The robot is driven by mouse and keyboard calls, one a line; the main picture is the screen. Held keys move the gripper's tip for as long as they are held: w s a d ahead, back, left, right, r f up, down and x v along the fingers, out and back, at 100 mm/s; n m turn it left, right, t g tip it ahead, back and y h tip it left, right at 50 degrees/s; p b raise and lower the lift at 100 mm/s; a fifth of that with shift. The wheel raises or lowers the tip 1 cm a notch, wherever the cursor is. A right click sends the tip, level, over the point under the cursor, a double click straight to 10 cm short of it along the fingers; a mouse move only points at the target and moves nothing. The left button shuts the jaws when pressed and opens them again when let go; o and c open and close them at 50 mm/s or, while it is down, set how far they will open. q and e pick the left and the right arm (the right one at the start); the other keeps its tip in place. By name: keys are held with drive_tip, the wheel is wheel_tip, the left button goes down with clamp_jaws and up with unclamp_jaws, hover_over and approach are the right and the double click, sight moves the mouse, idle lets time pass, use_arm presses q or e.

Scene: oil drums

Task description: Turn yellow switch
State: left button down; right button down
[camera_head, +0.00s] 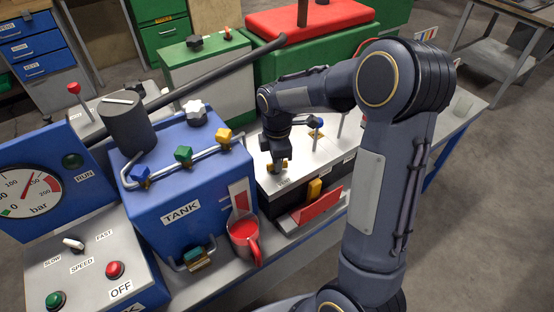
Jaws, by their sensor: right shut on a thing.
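A grey-topped box (300,160) stands on the bench right of the blue tank. A small yellow switch (271,168) is on its top near the left end, mostly covered by my fingers. My right gripper (278,164) points down from above and is shut on the yellow switch. The switch's exact angle is hidden. Another yellow piece (314,188) sits on the box's dark front, above a red plate. My left gripper is not in view.
The blue tank (185,210) with coloured valves stands close left of my right gripper. A red mug (245,238) is in front. A black-knobbed lever (315,123) rises from the box top. A long dark bar (215,72) crosses behind the tank.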

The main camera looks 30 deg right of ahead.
drive_tip(key=m, duration=0.3)
drive_tip(key=shift+s+m, duration=0.1)
drive_tip(key=shift+m, duration=0.2)
drive_tip(key=m, duration=0.3)
drive_tip(key=shift+a+m, duration=0.1)
drive_tip(key=shift+m, duration=0.2)
drive_tip(key=m, duration=0.6)
drive_tip(key=shift+s+a+m, duration=0.1)
drive_tip(key=shift+a+m, duration=0.05)
drive_tip(key=shift+m, duration=0.15)
drive_tip(key=c, duration=1.5)
unclamp_jaws()
wheel_tip(320, 180, up, 8)
drive_tip(key=shift+f, duration=0.1)
